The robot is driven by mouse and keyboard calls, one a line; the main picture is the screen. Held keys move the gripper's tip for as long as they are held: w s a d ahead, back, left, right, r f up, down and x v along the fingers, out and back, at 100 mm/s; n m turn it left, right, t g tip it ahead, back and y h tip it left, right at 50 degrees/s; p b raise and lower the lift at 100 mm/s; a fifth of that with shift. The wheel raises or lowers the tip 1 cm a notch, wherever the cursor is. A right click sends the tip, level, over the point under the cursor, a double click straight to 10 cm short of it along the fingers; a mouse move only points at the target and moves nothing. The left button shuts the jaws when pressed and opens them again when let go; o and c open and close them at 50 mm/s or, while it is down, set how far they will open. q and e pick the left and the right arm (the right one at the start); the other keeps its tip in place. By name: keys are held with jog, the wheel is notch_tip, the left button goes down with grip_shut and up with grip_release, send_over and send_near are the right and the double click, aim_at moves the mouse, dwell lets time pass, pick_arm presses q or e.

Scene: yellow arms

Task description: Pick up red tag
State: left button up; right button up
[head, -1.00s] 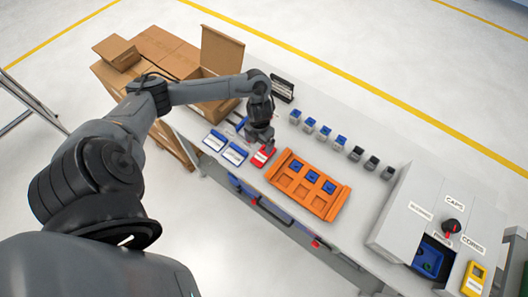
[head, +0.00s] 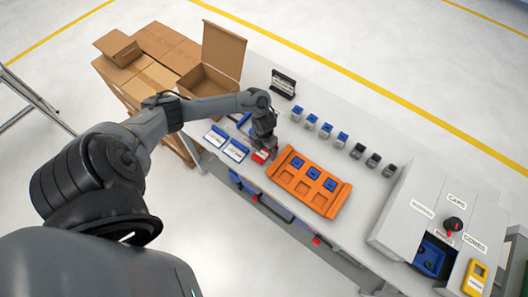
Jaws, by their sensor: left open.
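The red tag (head: 261,156) lies on the grey table, just left of the orange tray (head: 334,205). It is partly covered by my left gripper (head: 263,147), which is right over its upper part. The gripper points down and is open; whether its fingers touch the tag is too small to tell. Two blue-and-white tags (head: 235,151) lie to the left of the red tag. My right gripper is not in the picture.
The orange tray holds several blue pieces. A row of small blue and black blocks (head: 341,138) stands behind it. A black rack (head: 283,83) is at the back. A grey cabinet (head: 400,222) stands on the right, and cardboard boxes (head: 222,55) are at the upper left.

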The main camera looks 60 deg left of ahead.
pick_arm(q)
jog(key=shift+f, duration=0.5)
jog(key=c, duration=1.1)
jog(key=shift+c, duration=0.2)
jog(key=shift+r, duration=0.15)
